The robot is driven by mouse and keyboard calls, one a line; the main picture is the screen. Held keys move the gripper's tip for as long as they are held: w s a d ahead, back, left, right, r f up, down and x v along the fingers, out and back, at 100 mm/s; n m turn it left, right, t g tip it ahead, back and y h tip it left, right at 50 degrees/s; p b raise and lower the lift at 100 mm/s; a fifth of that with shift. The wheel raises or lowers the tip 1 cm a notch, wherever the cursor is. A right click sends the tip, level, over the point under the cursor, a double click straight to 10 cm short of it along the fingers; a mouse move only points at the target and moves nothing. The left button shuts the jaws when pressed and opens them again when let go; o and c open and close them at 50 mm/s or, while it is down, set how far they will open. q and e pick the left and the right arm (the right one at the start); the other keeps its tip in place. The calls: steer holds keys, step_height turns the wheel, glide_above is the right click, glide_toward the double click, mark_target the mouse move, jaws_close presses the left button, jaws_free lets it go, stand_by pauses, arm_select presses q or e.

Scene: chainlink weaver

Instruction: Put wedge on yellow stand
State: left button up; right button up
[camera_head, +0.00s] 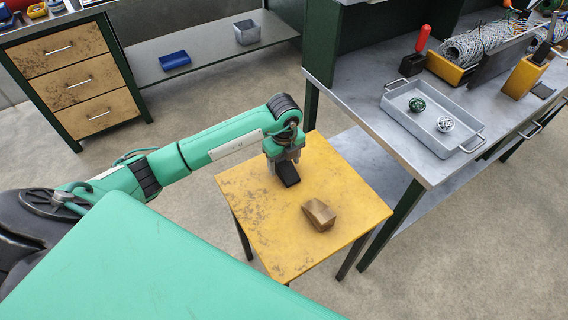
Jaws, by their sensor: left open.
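The wedge (319,215) is a brown, wood-like block with a sloped, curved top. It sits on the yellow stand (275,250), a small square table with a worn top and dark legs, right of the middle of its top. My left gripper (286,174) is over the back part of the stand, up and to the left of the wedge and apart from it. It points down and is open with nothing seen in it. Its height above the stand top is hard to tell. My right gripper is not in view.
A grey workbench (375,120) stands close to the right of the stand, with a metal tray (432,130) holding two small balls. A drawer cabinet (75,80) and a low shelf (215,55) are at the back left. Bare floor lies between.

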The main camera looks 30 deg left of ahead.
mark_target(284, 162)
arm_select(q)
step_height(284, 162, up, 11)
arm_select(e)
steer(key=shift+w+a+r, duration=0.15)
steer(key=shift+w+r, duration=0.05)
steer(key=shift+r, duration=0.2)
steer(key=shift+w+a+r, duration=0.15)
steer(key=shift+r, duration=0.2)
